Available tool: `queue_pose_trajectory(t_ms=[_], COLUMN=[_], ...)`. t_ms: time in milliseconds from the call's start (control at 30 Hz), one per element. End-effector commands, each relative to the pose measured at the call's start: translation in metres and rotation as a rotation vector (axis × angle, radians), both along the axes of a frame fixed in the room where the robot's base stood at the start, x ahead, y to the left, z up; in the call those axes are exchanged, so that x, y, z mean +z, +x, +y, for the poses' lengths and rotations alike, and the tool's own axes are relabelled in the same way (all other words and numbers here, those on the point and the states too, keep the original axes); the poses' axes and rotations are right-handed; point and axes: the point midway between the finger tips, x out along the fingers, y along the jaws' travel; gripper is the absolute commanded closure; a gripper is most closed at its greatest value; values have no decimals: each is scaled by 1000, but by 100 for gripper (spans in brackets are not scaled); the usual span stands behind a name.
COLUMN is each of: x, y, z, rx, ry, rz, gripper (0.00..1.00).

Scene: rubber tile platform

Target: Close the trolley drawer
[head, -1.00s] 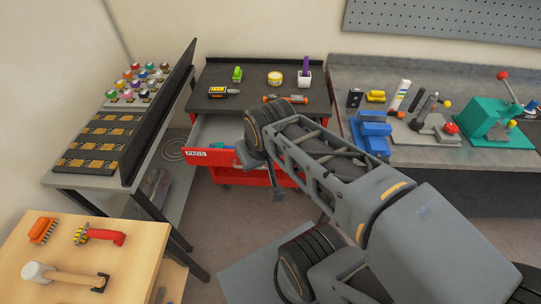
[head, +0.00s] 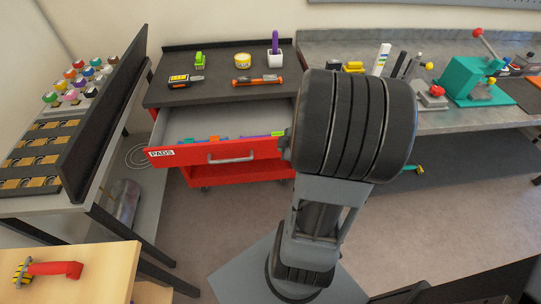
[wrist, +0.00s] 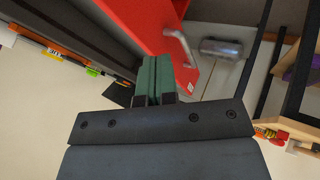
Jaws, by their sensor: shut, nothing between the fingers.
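The red trolley drawer (head: 200,153), labelled PADS, stands pulled out of the trolley (head: 160,95) below its dark top. Its grey interior shows, with several coloured items along the inside of the front. A grey bar handle (head: 232,159) is on the front. In the wrist view the red drawer front (wrist: 140,22) and handle (wrist: 181,47) lie just beyond the fingertips. My gripper (wrist: 156,62) has its green-padded fingers together and empty, close to the red front; I cannot tell whether they touch it. In the head view my arm hides the gripper and the drawer's right end.
A rack table with a black panel (head: 105,110) stands left of the trolley. A grey workbench (head: 440,122) with a green press (head: 472,82) is at the right. A wooden table (head: 90,270) is at the front left. Floor (head: 200,225) is clear before the drawer.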

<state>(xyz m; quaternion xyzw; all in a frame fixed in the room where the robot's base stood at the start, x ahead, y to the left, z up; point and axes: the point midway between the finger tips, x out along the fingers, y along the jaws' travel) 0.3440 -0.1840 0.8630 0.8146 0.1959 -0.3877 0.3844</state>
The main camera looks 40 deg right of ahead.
Motion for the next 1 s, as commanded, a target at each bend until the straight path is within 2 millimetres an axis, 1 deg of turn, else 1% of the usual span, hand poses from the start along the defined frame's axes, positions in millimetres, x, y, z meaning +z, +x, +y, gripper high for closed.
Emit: queue_pose_trajectory(t_ms=[33,100,233,500,700,800,1000], x=[-10,-17,-33,-75,-102,-96,-96], y=[-5,-8,-4,26,47,60,76], z=[1,4,8,12,16,9,-1], rx=[20,46,67,68,66,63,63], ry=[20,37,51,49,49,46,46], rz=[14,25,34,33,33,31,32], gripper=[100,100,100,100,100,100,100])
